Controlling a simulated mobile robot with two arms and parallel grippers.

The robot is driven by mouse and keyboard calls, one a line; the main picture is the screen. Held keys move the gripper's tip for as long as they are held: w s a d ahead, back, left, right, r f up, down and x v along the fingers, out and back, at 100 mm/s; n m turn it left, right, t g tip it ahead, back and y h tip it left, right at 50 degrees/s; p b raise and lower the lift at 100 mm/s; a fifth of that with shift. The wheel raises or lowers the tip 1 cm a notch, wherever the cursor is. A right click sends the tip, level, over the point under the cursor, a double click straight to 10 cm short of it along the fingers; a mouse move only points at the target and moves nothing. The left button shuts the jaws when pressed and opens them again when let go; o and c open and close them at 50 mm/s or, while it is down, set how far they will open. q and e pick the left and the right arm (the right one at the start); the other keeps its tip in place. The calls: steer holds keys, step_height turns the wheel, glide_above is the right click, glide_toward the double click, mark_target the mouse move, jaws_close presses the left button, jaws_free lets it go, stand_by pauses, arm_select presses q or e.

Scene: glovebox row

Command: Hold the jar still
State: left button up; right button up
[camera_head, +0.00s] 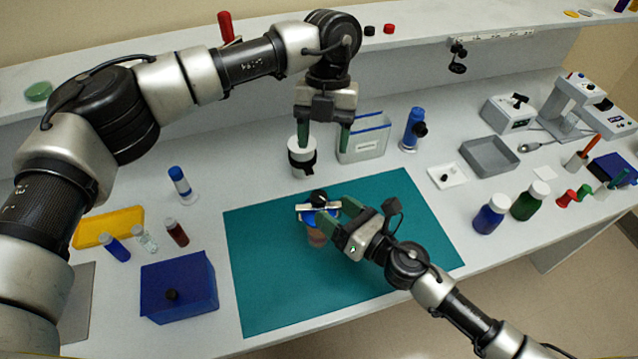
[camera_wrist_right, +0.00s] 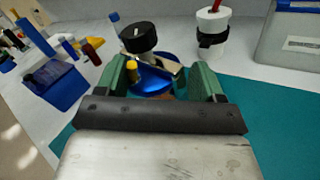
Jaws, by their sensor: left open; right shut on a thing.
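The jar (camera_head: 316,238) stands on the teal mat (camera_head: 270,285), its reddish body partly hidden by my right gripper. Its blue lid shows in the right wrist view (camera_wrist_right: 150,86), between the green fingers. A silver piece with a black knob (camera_wrist_right: 138,37) lies over the lid, and a small yellow part (camera_wrist_right: 133,72) shows beside it. My right gripper (camera_head: 338,219) is shut on the jar from the right. My left gripper (camera_head: 324,132) is open and empty, high above the back of the mat, its fingers pointing down.
A white cup with a black band (camera_head: 301,163) stands behind the mat, near my left fingers. A clear bin (camera_head: 363,146) stands to its right. A blue box (camera_head: 180,290) and small vials are at left. Blue and green bottles (camera_head: 490,216) are at right. Most of the mat is clear.

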mark_target(318, 195)
steer(key=shift+s+f, duration=0.1)
steer(key=shift+f, duration=0.25)
arm_select(q)
steer(key=s+f+n+h, duration=0.1)
steer(key=f+n, duration=0.2)
steer(key=s+f+n+h, duration=0.1)
steer(key=f+n, duration=0.2)
steer(key=f, duration=0.1)
steer(key=s+a+f+n+h, duration=0.1)
steer(key=f+n, duration=0.2)
steer(key=shift+s+a+f+n, duration=0.1)
steer(key=shift+s+f+n, duration=0.05)
steer(key=shift+f+n, duration=0.15)
steer(key=shift+c, duration=0.3)
steer(key=c, duration=0.9)
steer(key=shift+o, duration=0.2)
